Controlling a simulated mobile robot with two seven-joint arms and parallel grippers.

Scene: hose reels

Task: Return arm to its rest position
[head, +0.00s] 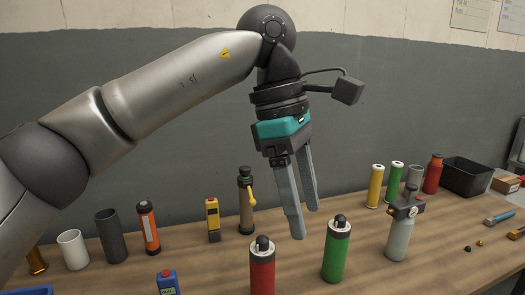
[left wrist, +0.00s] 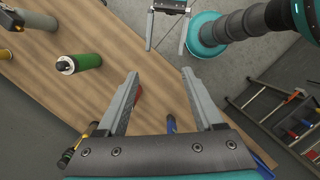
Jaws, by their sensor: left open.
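My left arm reaches in from the left in the head view. Its gripper (head: 305,222) points down, open and empty, above the wooden table (head: 370,270). In the left wrist view its fingers (left wrist: 160,73) are spread with nothing held between them. A red cylinder (head: 262,272) and a green cylinder (head: 336,252) stand upright near the gripper, apart from it in the picture. The green cylinder also shows in the left wrist view (left wrist: 80,64). My right gripper (left wrist: 167,30) shows at the top of the left wrist view, its fingers apart and empty.
A yellow tester (head: 213,220), a dark bottle (head: 246,205) and an orange-black cylinder (head: 148,228) stand behind. A grey bottle (head: 399,238) stands right of the green cylinder. A black bin (head: 466,178) is at the back right. A tool cart (left wrist: 285,105) stands beyond the table edge.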

